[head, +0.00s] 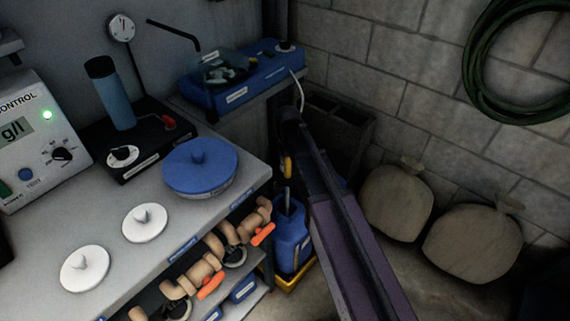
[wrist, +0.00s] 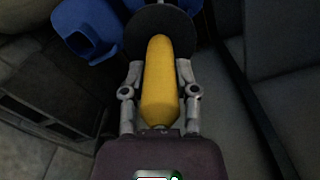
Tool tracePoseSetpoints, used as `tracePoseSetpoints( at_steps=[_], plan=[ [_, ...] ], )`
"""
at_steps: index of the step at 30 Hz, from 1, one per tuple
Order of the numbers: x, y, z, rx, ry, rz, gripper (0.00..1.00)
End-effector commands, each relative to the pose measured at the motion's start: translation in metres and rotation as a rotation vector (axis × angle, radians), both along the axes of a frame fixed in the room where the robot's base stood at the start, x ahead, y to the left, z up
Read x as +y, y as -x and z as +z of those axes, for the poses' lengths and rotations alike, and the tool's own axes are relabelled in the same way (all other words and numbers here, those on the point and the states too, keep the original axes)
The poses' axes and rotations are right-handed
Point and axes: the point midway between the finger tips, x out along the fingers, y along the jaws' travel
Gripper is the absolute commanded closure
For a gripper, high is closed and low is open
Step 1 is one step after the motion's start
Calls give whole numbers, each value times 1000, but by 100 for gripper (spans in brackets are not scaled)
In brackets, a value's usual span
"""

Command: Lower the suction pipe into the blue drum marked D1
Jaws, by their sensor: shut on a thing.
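My gripper (wrist: 160,75) is shut on the yellow grip of the suction pipe (wrist: 158,90) in the wrist view. A black round disc (wrist: 150,32) sits beyond the grip and hides the pipe's lower part there. In the head view the pipe's yellow part (head: 287,168) shows beside my arm, with a thin dark length below it. That length reaches down to the top of a blue drum (head: 290,238). I cannot tell whether its tip is inside the opening. The blue drum has a pale label, too small to read. Blue plastic (wrist: 85,32) also shows in the wrist view.
The blue drum stands in a yellow tray (head: 292,281) beside the bench (head: 215,212). Shelves with tan pipe fittings (head: 200,272) are on its left. Two sacks (head: 472,243) lean on the block wall at right. A blue pump unit (head: 243,78) sits above.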

Motion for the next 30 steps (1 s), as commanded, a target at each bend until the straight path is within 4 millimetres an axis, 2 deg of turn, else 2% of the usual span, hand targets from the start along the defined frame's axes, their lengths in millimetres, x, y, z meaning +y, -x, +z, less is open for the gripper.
tracePoseSetpoints(
  at_steps=[30],
  plan=[
    [0, 0, -60, 0, 0, 0, 100]
  ],
)
